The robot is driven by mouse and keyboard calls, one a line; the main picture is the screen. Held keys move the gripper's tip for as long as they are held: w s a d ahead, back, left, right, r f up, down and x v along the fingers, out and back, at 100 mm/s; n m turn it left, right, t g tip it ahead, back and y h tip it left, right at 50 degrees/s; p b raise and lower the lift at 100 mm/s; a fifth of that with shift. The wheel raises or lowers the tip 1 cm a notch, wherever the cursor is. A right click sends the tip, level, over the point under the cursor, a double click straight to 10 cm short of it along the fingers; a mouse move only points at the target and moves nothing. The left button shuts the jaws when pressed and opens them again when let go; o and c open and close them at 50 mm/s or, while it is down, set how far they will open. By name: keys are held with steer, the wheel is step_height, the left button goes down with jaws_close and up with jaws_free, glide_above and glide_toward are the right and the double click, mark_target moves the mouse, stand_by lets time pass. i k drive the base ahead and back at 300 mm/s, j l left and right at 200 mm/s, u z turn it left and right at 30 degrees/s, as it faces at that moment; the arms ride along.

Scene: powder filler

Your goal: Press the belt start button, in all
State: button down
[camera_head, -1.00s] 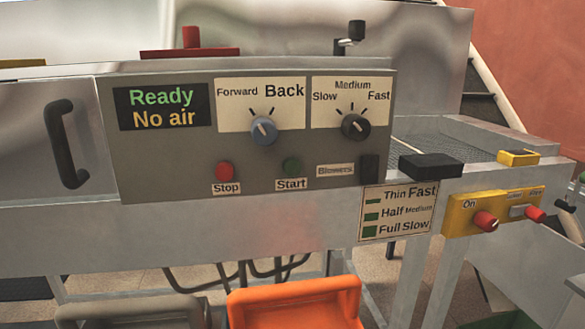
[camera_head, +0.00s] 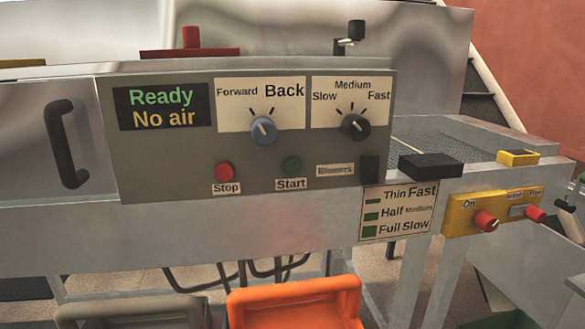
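The green start button (camera_head: 292,166) sits low on the grey control panel (camera_head: 160,165), above a label reading "Start". The red stop button (camera_head: 224,171) is to its left, above a "Stop" label. The panel's display (camera_head: 161,107) reads "Ready" in green and "No air" in yellow. A blue-grey knob (camera_head: 264,130) sits under "Forward" and "Back". A black knob (camera_head: 355,126) sits under "Slow", "Medium" and "Fast". A black switch (camera_head: 369,169) is beside the "Blowers" label. My gripper is not in view.
A black handle (camera_head: 64,145) juts out at the left. A yellow box (camera_head: 490,212) with red knobs is at the right, near a mesh belt (camera_head: 450,137). An orange crate (camera_head: 295,300) and a grey crate (camera_head: 130,313) stand below. The space before the panel looks clear.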

mark_target(291, 167)
steer(key=k+j+z, duration=0.1)
steer(key=j+z, duration=0.15)
steer(key=z, duration=0.25)
steer(key=k+j+z, duration=0.15)
steer(key=z, duration=0.3)
